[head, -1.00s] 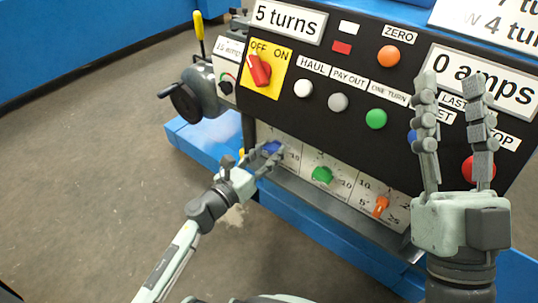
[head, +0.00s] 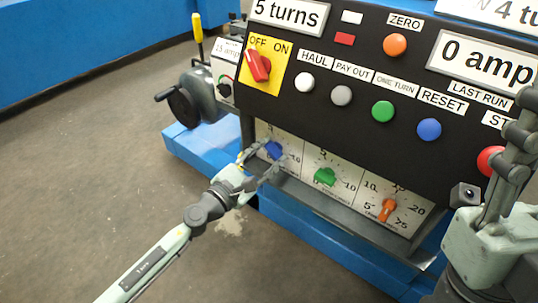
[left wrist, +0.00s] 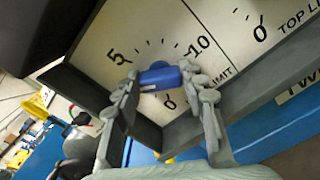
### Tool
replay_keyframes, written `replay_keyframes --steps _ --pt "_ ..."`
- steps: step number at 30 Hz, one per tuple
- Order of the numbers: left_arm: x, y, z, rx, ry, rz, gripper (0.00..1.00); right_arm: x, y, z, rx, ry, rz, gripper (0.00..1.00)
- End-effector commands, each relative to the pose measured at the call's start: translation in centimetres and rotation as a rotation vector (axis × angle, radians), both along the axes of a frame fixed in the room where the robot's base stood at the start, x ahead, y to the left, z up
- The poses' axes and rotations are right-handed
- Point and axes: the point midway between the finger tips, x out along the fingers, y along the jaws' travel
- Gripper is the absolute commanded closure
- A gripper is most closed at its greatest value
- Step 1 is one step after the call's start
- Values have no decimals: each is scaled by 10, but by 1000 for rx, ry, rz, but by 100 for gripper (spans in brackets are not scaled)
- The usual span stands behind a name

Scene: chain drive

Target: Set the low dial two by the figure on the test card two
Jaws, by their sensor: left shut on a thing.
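Three low dials sit on white scales along the console's lower panel: a blue dial (head: 273,150), a green dial (head: 324,176) and an orange dial (head: 389,209). My left gripper (head: 268,163) is at the blue dial, shut on it. In the left wrist view its fingers (left wrist: 163,84) clasp the blue dial (left wrist: 158,75) from both sides, with marks 5 and 10 around it. Part of the dial is hidden by the fingers. My right gripper (head: 519,130) is at the right edge, partly cut off, near the red button. No card named test card two is readable.
The black console (head: 330,120) carries a red OFF/ON switch (head: 260,66), several round buttons and signs reading 5 turns (head: 287,13) and 0 amps (head: 485,60). Another sign (head: 505,10) is cut off at top right. A handwheel (head: 183,105) stands left. The floor at left is clear.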

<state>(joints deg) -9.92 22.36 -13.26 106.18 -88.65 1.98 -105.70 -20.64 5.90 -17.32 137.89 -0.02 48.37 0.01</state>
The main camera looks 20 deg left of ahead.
Motion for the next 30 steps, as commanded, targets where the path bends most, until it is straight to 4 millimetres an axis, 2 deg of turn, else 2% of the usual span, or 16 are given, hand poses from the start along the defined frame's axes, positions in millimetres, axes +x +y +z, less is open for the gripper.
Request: replay_keyframes --steps 10,24,25,30 --pt "0 0 0 99 -37 0 88 -3 -1 0 4 -13 -1 60" --pt "0 0 0 110 -41 -1 88 -3 -1 0 5 -14 0 60" --pt "0 0 0 110 -41 -1 57 -3 -1 0 5 -14 0 60" --pt "0 0 0 109 -40 -1 38 -3 -1 0 4 -13 0 60"
